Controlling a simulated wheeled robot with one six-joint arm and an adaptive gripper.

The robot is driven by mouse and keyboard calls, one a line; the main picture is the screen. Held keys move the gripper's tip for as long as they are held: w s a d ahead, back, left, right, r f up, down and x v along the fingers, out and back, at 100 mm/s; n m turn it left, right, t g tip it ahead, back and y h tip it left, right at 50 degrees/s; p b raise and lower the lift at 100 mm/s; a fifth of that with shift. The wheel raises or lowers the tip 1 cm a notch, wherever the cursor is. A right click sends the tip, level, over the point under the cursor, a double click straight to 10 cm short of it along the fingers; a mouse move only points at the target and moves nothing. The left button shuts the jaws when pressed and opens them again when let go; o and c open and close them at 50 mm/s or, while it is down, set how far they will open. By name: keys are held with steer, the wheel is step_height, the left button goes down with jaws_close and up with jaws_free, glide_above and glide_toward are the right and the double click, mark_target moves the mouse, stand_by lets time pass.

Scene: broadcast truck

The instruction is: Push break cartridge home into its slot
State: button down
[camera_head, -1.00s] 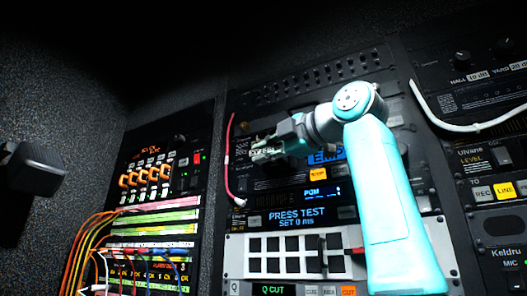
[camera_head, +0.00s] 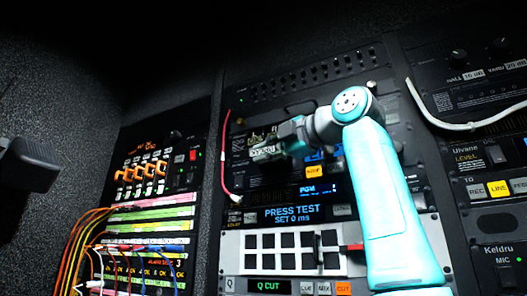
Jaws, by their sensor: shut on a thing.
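My gripper (camera_head: 277,146) is at the rack's upper middle, at the end of my teal and white arm. It is shut on a small pale cartridge with dark lettering (camera_head: 264,152), likely the break cartridge, at the gripper's left end. The cartridge is close in front of a dark rack unit (camera_head: 240,172). I cannot tell how far it is into a slot, as the slot's mouth is hidden behind the gripper and cartridge.
Below are a lit orange button (camera_head: 314,171), a "PRESS TEST" display (camera_head: 292,215) and a white key panel (camera_head: 234,249). A red cable (camera_head: 224,160) hangs just left of the gripper. A patch bay with coloured cables (camera_head: 150,212) stands left, and a white cable (camera_head: 460,127) loops at right.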

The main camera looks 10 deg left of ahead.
steer(key=shift+w+d, duration=0.15)
steer(key=shift+w, duration=0.25)
steer(key=c, duration=1.1)
jaws_free()
steer(key=shift+o, duration=0.2)
